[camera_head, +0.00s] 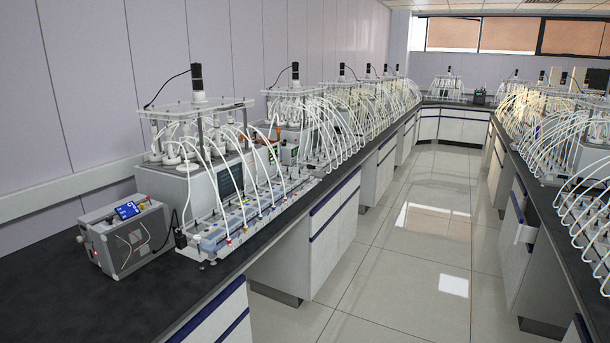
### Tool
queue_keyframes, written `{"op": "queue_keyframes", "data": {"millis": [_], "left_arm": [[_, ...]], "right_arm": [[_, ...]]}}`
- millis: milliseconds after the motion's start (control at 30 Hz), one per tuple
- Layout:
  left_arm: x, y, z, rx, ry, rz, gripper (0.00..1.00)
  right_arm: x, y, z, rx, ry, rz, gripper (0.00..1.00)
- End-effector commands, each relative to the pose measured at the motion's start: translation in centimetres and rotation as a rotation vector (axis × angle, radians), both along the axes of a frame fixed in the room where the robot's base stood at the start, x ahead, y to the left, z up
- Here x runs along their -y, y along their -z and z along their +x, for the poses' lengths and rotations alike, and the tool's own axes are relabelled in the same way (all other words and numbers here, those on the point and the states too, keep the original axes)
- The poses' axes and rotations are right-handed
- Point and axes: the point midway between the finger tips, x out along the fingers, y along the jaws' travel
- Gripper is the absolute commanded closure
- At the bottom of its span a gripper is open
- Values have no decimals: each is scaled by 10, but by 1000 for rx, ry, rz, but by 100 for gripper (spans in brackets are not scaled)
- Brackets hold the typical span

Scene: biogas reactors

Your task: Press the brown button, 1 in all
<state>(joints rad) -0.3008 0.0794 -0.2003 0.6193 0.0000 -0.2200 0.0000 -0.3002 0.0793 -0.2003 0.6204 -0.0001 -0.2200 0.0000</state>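No brown button can be made out at this size. A grey control box (125,240) stands on the dark bench at the lower left. Neither of my grippers is in view.
The dark bench (60,300) runs along the left wall with several similar reactor units. Its near left part is bare. A tiled aisle (400,270) is clear. Another bench with tubed reactors (560,130) lines the right side.

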Motion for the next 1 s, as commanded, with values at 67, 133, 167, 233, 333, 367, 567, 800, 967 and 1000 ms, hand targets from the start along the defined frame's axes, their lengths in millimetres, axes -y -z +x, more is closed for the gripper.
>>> {"op": "queue_keyframes", "data": {"millis": [67, 133, 167, 233, 333, 367, 567, 800, 967, 1000], "left_arm": [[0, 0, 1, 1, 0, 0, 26], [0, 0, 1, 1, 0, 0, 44], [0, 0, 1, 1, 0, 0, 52], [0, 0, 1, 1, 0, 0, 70], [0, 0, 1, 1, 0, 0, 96], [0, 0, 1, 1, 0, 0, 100], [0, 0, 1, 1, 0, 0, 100], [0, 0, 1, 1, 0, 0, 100], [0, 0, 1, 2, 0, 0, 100], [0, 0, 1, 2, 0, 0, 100]], "right_arm": [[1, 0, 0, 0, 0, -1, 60], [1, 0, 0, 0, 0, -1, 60], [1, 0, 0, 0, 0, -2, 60], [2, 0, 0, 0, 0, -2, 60], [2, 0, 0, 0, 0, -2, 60], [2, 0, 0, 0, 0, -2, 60], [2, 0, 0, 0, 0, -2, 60], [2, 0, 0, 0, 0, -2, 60], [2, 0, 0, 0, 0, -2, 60], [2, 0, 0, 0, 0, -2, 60]]}}
